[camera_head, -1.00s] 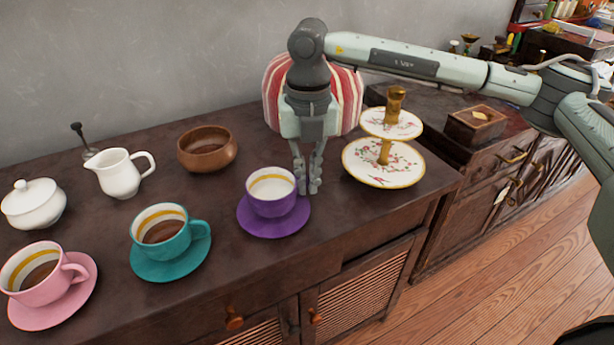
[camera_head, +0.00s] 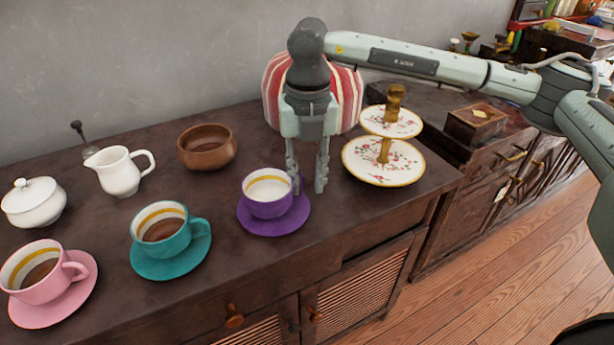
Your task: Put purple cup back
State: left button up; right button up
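The purple cup (camera_head: 267,207) with a white and yellow-banded inside stands upright on the purple saucer (camera_head: 290,224), near the middle of the cabinet top. My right gripper (camera_head: 307,186) points down at the cup's right side, with its two fingers spread apart. The left finger is close against the cup's right edge, where the handle is hidden or hard to make out. I cannot tell whether that finger touches the cup. The right finger is clear of it. My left gripper is out of view.
The teal cup (camera_head: 162,237) and pink cup (camera_head: 40,281) stand on saucers to the left. Behind are a white creamer (camera_head: 119,175), sugar bowl (camera_head: 35,205) and wooden bowl (camera_head: 207,153). A two-tier plate stand (camera_head: 390,170) is close at right; a striped cosy (camera_head: 348,98) is behind the gripper.

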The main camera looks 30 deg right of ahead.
notch_tip(320, 180, up, 12)
dwell(0.4)
